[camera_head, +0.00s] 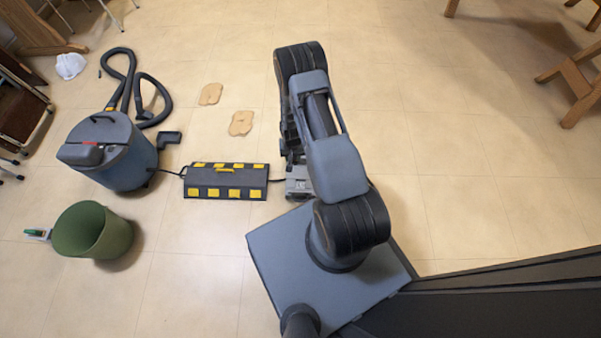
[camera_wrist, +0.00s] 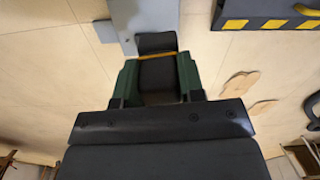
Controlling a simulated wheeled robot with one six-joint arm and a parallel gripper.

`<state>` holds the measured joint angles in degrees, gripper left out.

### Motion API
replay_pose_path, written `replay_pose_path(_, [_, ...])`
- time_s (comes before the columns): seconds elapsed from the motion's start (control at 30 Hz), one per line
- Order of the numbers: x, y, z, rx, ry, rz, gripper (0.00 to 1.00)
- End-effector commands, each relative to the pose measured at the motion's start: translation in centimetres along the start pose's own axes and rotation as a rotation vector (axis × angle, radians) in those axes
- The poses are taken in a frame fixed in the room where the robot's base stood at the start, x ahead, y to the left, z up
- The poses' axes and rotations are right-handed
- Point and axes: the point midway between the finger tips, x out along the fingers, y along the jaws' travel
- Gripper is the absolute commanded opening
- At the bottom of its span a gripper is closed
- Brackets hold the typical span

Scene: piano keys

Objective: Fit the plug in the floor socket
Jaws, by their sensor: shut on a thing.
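My gripper (camera_wrist: 157,66) is shut on the plug (camera_wrist: 155,42), a dark block with an orange band held between two dark green fingers in the wrist view. In the head view my gripper (camera_head: 291,148) is largely hidden behind my arm. A grey box that looks like the floor socket (camera_head: 299,187) lies on the floor just below it, partly covered by my arm. In the wrist view a grey-blue plate (camera_wrist: 131,14) shows beyond the plug; I cannot tell whether the plug touches it. The socket's opening is not visible.
A black-and-yellow cable ramp (camera_head: 226,181) lies left of the socket, with a dark cable at both ends. A blue-grey vacuum cleaner (camera_head: 120,165) and green bin (camera_head: 80,230) stand farther left. Two tan flat pieces (camera_head: 241,123) lie above the ramp.

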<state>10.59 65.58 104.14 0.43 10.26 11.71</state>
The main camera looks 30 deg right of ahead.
Motion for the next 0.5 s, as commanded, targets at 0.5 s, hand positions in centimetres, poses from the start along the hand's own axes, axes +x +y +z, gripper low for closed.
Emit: replay_pose_path(0.5, [8.8,2.7,3.7,0.120,0.000,0.001,0.09])
